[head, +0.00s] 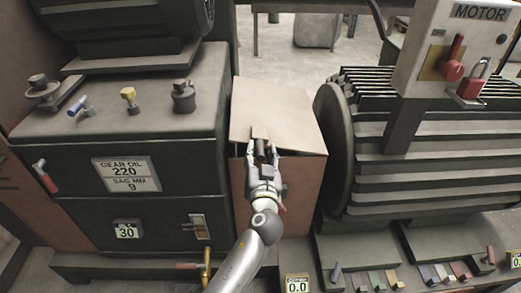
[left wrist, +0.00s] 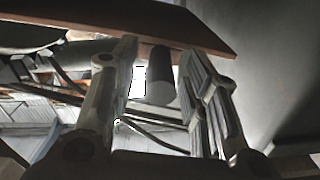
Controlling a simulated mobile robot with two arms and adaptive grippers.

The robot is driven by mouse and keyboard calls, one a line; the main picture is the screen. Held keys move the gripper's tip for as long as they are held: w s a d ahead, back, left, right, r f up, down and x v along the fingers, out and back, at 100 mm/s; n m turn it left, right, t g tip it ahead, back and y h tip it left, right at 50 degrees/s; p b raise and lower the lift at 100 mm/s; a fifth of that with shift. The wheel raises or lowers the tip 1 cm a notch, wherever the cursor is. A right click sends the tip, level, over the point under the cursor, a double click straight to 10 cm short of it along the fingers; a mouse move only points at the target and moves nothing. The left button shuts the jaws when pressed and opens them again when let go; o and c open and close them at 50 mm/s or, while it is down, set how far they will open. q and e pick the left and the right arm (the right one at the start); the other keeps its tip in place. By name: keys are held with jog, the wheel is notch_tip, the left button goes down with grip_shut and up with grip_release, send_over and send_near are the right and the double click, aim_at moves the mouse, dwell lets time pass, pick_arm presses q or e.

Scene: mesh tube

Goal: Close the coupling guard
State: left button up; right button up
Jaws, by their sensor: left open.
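The coupling guard is a tan box (head: 305,190) between the gearbox and the motor. Its lid (head: 285,115) lies over the top, with a dark gap under its left front edge; I cannot tell whether it is fully seated. A small dark handle (head: 261,132) is at the lid's front edge. My left gripper (head: 262,150) is open at this handle. In the left wrist view, the open left gripper (left wrist: 165,75) has a finger on each side of the dark round handle (left wrist: 160,80), below the brown lid edge (left wrist: 150,22). My right gripper is out of view.
The dark gearbox (head: 75,135) with an oil label stands left. The finned motor (head: 430,160) stands close on the right, below a motor switch box (head: 455,45) with a red lever and padlock. A yellow pipe (head: 207,262) stands low in front. Open floor shows behind.

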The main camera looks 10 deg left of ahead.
pick_arm(q)
jog(key=shift+w+a, duration=0.15)
jog(key=shift+w, duration=0.6)
jog(key=shift+c, duration=0.3)
grip_shut()
